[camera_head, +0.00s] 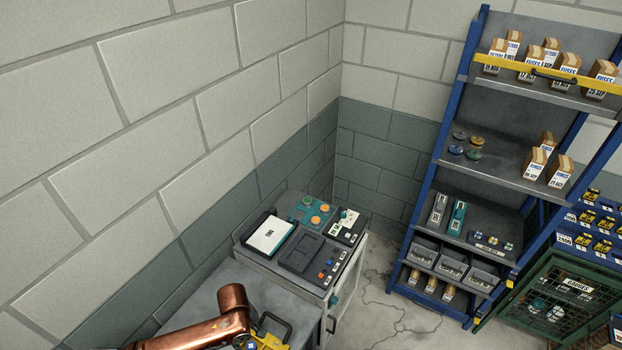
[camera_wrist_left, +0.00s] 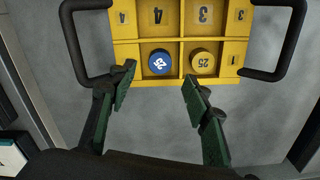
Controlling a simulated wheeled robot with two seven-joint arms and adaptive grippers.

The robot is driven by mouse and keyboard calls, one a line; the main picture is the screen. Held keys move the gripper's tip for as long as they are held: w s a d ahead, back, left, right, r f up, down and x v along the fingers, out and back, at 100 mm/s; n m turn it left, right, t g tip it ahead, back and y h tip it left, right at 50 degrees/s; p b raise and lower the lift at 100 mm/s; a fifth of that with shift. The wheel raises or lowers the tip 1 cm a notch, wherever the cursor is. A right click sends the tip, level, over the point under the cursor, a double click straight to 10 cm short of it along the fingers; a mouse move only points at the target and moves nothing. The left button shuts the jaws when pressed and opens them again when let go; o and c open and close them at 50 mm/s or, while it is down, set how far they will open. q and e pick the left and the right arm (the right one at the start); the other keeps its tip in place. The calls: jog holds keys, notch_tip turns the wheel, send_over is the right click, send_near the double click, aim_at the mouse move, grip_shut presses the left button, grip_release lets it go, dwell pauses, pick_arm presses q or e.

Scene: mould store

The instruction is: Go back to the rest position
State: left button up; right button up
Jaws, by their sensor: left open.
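My left arm (camera_head: 205,330), copper coloured, comes in at the bottom left of the head view. In the left wrist view my left gripper (camera_wrist_left: 158,76) is open, with its two green-padded fingers apart and nothing between them. Its tips are at the near edge of a yellow divided tray (camera_wrist_left: 147,42); I cannot tell whether they touch it. The tray has numbered compartments and black handles. A blue disc (camera_wrist_left: 159,62) and a yellow disc (camera_wrist_left: 203,62) lie in its near compartments. In the head view the yellow tray (camera_head: 271,342) is partly cut off. My right gripper is not in view.
A grey bench (camera_head: 250,285) stands beside a cabinet (camera_head: 345,308) topped with a white-lidded box (camera_head: 271,234) and dark trays. A blue-framed shelf (camera_head: 420,205) with cartons and a green mesh cage (camera_head: 560,300) stand at the right. Block walls close the left and back.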

pick_arm(q)
notch_tip(320, 180, down, 4)
jog(key=shift+r, duration=0.3)
jog(key=shift+r+p, duration=0.95)
jog(key=shift+p, duration=0.2)
jog(key=b, duration=0.3)
jog(key=shift+f, duration=0.35)
jog(key=shift+b, duration=0.75)
jog(key=r+p, duration=0.5)
jog(key=shift+w+r, duration=0.1)
jog(key=shift+w, duration=0.15)
